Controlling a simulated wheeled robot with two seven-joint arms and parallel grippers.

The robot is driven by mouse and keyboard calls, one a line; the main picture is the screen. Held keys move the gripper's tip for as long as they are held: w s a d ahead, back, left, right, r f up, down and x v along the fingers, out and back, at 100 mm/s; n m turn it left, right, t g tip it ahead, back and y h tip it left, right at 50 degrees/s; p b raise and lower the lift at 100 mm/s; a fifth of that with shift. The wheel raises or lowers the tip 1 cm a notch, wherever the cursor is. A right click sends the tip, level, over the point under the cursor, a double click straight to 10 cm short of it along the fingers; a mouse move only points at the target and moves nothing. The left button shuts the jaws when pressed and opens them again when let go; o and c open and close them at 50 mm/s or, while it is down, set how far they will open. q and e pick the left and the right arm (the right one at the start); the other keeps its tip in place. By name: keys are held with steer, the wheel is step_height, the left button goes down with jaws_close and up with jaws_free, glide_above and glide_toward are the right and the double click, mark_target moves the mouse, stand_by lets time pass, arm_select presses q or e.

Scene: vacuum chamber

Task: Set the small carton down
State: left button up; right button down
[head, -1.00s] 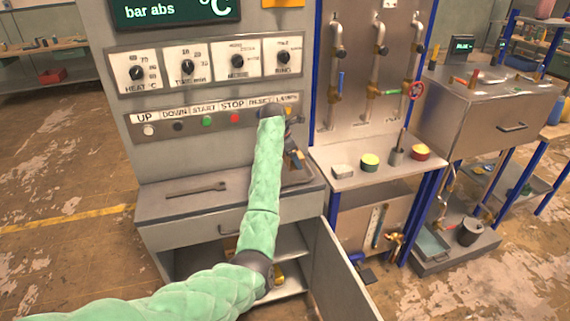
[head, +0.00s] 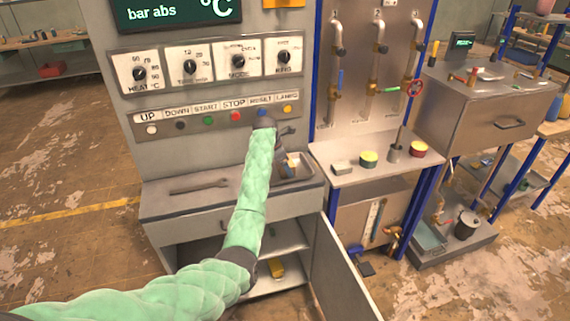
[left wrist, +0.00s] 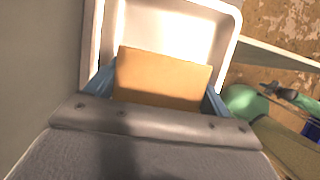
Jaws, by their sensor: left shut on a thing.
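The small carton (left wrist: 160,78) is a plain tan-brown box held between the blue fingers of my left gripper (left wrist: 157,92) in the left wrist view. The gripper is shut on it. Beyond the carton is a pale metal tray (left wrist: 229,22) with a raised rim. In the head view my left gripper (head: 289,164) and the carton (head: 293,158) are small and partly hidden by my arm, over the tray (head: 309,172) at the right end of the counter. I cannot tell whether the carton touches the tray floor.
The grey counter (head: 225,199) carries a wrench (head: 198,188) left of my arm. Above it is a control panel with knobs and buttons. Below, a cabinet door (head: 342,275) stands open. A side shelf (head: 350,150) to the right holds several small items.

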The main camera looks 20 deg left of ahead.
arm_select(q)
steer(key=shift+f, duration=0.1)
arm_select(e)
steer(key=shift+s, duration=0.2)
arm_select(q)
steer(key=o, duration=0.9)
steer(key=shift+f, duration=0.1)
arm_select(e)
steer(key=shift+s+d+f, duration=0.15)
steer(key=shift+s+d, duration=0.05)
steer(key=shift+s, duration=0.05)
arm_select(q)
steer(key=shift+o, duration=0.2)
arm_select(e)
steer(key=shift+w+f, duration=0.1)
